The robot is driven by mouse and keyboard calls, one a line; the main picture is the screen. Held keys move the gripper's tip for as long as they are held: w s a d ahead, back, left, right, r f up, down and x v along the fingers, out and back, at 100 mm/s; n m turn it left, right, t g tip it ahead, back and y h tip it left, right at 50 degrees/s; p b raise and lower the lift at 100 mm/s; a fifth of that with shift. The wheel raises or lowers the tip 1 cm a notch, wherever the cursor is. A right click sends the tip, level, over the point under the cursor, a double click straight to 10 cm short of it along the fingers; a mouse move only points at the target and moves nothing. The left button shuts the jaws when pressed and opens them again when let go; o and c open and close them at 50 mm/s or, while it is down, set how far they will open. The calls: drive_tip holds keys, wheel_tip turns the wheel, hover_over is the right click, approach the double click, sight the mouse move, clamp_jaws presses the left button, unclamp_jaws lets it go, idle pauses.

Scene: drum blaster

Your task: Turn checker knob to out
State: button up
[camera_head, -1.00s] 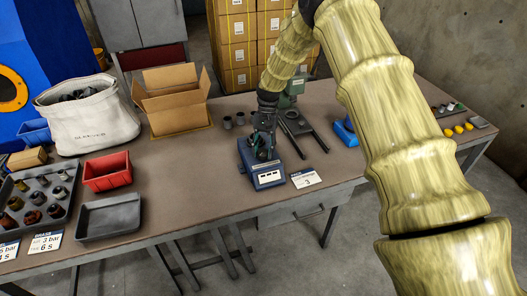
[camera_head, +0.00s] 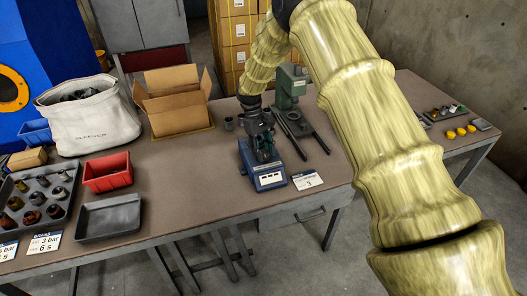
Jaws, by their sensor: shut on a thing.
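The blue checker (camera_head: 268,182) stands near the front edge of the table, with small white labels on its front. My gripper (camera_head: 262,150) points down onto the top of the checker and is shut on a small part there, at the place of its knob. The fingers cover the knob, so its shape and the way it points are hidden.
A white card marked 3 (camera_head: 307,180) lies right of the checker. A green press (camera_head: 292,84) and a dark fork-like stand (camera_head: 302,128) are behind it. A red bin (camera_head: 107,172), grey tray (camera_head: 108,219) and cardboard box (camera_head: 178,106) are to the left. Table between is clear.

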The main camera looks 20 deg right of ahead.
drive_tip(key=shift+n+h, duration=0.3)
drive_tip(key=shift+n, duration=0.3)
drive_tip(key=o, duration=1)
drive_tip(key=v, duration=1.2)
drive_tip(key=shift+s, duration=0.1)
